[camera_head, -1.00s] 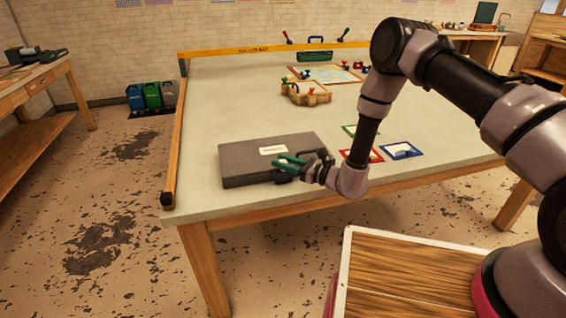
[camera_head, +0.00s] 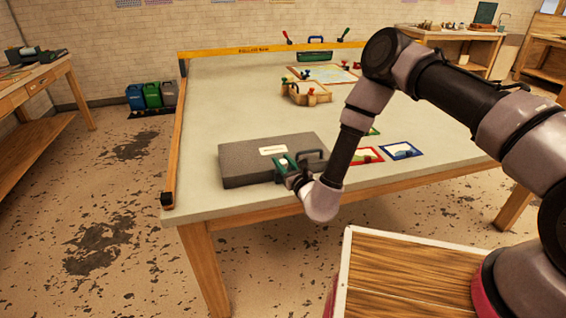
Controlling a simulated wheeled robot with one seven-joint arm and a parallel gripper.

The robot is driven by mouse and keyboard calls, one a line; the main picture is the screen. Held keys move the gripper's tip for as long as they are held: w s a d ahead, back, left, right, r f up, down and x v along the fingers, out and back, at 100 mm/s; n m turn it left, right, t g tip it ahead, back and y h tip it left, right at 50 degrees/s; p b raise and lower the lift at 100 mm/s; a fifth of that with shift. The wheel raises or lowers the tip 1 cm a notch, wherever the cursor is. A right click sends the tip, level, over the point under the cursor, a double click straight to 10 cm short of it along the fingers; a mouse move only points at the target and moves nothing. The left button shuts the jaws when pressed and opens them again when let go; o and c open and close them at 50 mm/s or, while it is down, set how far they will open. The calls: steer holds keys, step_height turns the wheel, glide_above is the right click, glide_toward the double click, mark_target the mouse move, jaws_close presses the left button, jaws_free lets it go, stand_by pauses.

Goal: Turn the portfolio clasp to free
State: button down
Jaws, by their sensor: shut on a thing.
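The grey portfolio case (camera_head: 245,164) lies flat near the table's front left corner, with a white label (camera_head: 272,150) on its top. A dark handle (camera_head: 312,155) shows at its right front. My gripper (camera_head: 285,164), with green fingers, is at the front of the case, just below the label and left of the handle. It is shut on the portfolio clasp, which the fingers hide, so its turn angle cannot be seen.
Red, blue and green framed cards (camera_head: 402,150) lie right of the case. A wooden block with knobs (camera_head: 305,93) and a map board (camera_head: 330,74) stand farther back. A yellow rail (camera_head: 270,48) edges the back. The table's left middle is clear.

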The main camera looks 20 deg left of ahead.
steer(key=m+t+h, duration=0.2)
steer(key=h, duration=0.1)
steer(key=m+t+h, duration=0.2)
steer(key=m+h, duration=0.1)
steer(key=h, duration=0.1)
steer(key=shift+s+f+m+h, duration=0.1)
steer(key=shift+m+h, duration=0.2)
steer(key=m+h, duration=0.2)
steer(key=h, duration=0.2)
steer(key=m+h, duration=0.3)
steer(key=h, duration=0.1)
steer(key=shift+m+h, duration=0.3)
steer(key=shift+h, duration=0.1)
steer(key=c, duration=0.5)
jaws_free()
steer(key=shift+c, duration=0.2)
